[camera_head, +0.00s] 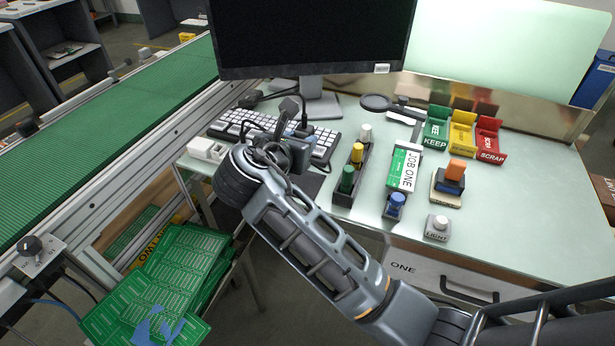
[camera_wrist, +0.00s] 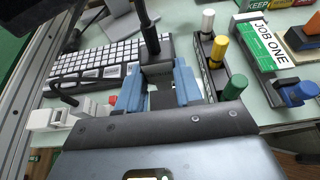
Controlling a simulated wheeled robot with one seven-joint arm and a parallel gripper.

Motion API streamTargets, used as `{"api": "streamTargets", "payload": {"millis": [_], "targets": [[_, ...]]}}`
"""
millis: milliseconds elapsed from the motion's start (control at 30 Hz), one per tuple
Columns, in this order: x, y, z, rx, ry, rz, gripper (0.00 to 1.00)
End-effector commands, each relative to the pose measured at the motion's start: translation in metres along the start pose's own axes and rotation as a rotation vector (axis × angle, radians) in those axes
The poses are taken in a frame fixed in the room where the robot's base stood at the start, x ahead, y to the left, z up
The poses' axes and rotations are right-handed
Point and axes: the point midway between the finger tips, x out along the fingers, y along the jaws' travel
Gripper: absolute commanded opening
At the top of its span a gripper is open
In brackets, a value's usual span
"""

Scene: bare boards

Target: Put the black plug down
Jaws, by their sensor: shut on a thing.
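The black plug (camera_wrist: 157,68) is held between the two blue fingertips of my gripper (camera_wrist: 158,92) in the wrist view. Its thick black cord (camera_wrist: 147,22) rises from its far end. The gripper is shut on it, over the near edge of the keyboard (camera_wrist: 92,68). In the head view my gripper (camera_head: 303,143) is at the keyboard's right part, and my wrist hides part of the plug and its surroundings. I cannot tell whether the plug touches anything below.
A white socket block (camera_head: 207,149) stands at the desk's left edge. Right of my gripper is a black rack (camera_head: 347,193) with white, yellow and green pegs. Beyond it are the JOB ONE box (camera_head: 403,166) and coloured bins (camera_head: 461,132).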

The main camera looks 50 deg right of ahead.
Motion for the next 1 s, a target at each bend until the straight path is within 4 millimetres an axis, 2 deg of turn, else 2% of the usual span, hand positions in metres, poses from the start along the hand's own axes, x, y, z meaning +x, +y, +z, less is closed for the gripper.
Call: {"api": "streamTargets", "payload": {"millis": [267, 533, 700, 1000], "targets": [[0.018, -0.001, -0.043, -0.006, -0.005, 0.001, 0.05], [0.026, 0.000, -0.062, -0.003, -0.005, 0.002, 0.05], [0.035, -0.001, -0.083, -0.004, -0.005, 0.000, 0.05], [0.037, 0.000, -0.088, -0.001, -0.005, 0.003, 0.05]]}}
